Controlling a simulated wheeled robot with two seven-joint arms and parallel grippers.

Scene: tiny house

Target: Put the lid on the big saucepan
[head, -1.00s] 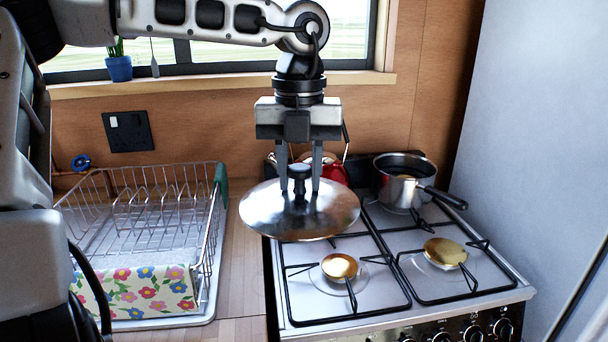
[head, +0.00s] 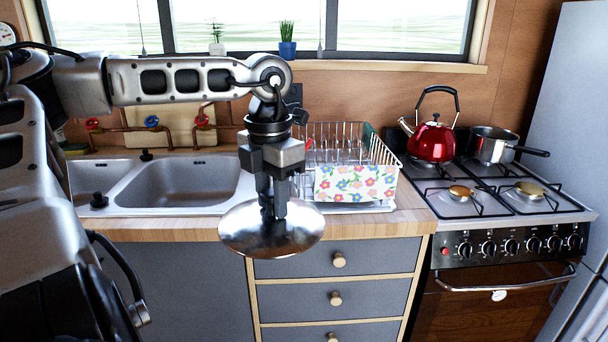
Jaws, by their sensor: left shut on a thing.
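My left gripper (head: 272,205) is shut on the dark knob of a round metal lid (head: 249,231). The lid hangs roughly level in front of the counter edge, over the drawers. The saucepan (head: 491,150) is silver with a black handle pointing right. It stands uncovered on the back right of the stove (head: 458,208), well to the right of the lid and farther back. My right gripper is not in view.
A red kettle (head: 432,143) stands on the back left burner, beside the saucepan. A dish rack (head: 384,153) with a flowered cloth (head: 356,184) lies between lid and stove. A double sink (head: 180,186) is at left. The front burners are bare.

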